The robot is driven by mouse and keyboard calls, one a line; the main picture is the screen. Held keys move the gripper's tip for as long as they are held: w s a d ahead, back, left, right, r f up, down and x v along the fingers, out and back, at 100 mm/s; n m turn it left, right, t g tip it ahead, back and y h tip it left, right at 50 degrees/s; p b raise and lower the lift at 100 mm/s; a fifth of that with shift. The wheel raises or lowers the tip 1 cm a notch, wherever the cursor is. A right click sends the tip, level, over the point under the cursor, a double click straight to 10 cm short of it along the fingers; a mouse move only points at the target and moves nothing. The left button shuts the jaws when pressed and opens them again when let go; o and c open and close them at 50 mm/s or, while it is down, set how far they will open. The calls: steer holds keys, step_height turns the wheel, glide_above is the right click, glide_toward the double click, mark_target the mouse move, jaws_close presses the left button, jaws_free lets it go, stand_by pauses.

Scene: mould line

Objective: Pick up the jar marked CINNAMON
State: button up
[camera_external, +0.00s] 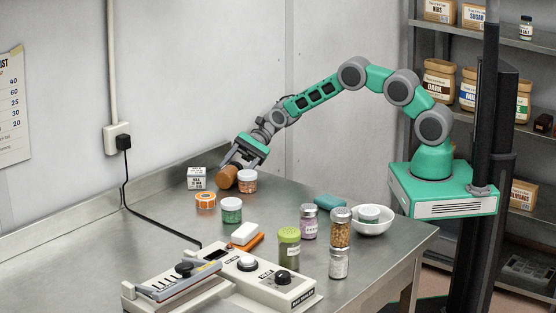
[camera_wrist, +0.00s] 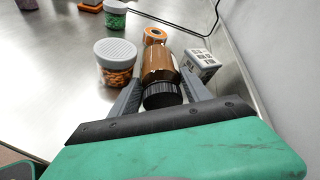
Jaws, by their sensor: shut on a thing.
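A brown jar (camera_external: 227,179) with a black ribbed lid is between the fingers of my gripper (camera_external: 240,162) at the back of the steel table. In the wrist view the brown jar (camera_wrist: 158,62) has its lid toward me, and the fingers (camera_wrist: 160,88) are shut on its sides. In the external view it looks tilted. Its label cannot be read, so I cannot tell whether it says CINNAMON. Whether its base touches the table is unclear.
A jar of orange bits (camera_external: 247,181) stands close beside the held jar. A small white box (camera_external: 197,178) and an orange tape roll (camera_external: 205,200) are nearby. A green jar (camera_external: 231,210), several shakers and a control panel (camera_external: 270,280) stand nearer the front. The wall is close behind.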

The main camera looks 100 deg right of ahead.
jaws_close()
steer(key=shift+r, duration=0.1)
